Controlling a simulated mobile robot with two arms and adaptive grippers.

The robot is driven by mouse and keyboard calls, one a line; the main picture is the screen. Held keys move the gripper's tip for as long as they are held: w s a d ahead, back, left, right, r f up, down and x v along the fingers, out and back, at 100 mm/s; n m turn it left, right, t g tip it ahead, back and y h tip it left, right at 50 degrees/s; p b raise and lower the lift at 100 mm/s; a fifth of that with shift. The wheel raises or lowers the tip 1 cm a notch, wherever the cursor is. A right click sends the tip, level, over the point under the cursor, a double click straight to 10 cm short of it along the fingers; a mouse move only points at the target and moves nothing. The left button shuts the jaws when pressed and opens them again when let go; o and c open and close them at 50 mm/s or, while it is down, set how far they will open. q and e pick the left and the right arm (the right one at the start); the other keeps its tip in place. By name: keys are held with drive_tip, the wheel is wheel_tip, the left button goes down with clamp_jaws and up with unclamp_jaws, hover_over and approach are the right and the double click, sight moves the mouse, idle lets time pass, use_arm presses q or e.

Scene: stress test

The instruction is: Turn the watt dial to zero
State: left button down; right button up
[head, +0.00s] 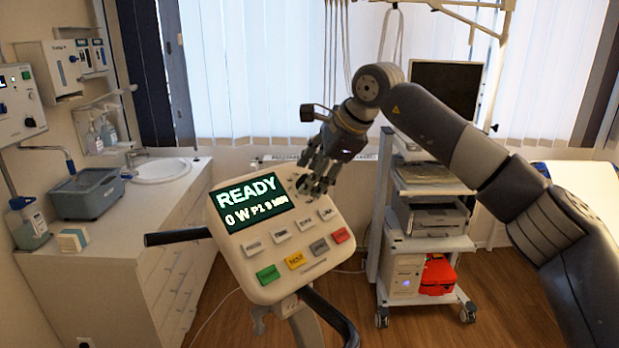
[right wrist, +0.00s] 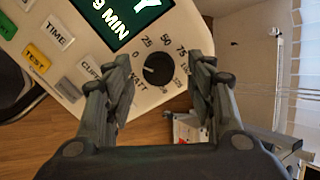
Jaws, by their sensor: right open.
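The white console (head: 262,250) is tilted, with a dark screen (head: 250,202) reading "READY", "0 W P1 9 MIN". The watt dial is a round black knob (right wrist: 158,70) in the right wrist view, with a printed scale around it, including 0, 25, 50 and 75. A small light mark shows on the knob's left part, but its exact setting is hard to read. My right gripper (head: 316,178) is open at the console's upper right. In the right wrist view its fingers (right wrist: 160,80) lie either side of the knob, with no clear contact. In the head view the gripper mostly hides the knob.
Several console buttons (head: 295,260), among them green, yellow and red, lie below the screen. A black handlebar (head: 178,237) sticks out left. A counter with a sink (head: 162,170) stands at left, and an equipment cart (head: 425,243) behind at right.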

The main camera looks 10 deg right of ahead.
drive_tip(key=v, duration=1)
drive_tip(key=shift+s+d+r, duration=0.1)
drive_tip(key=shift+s+r, duration=0.05)
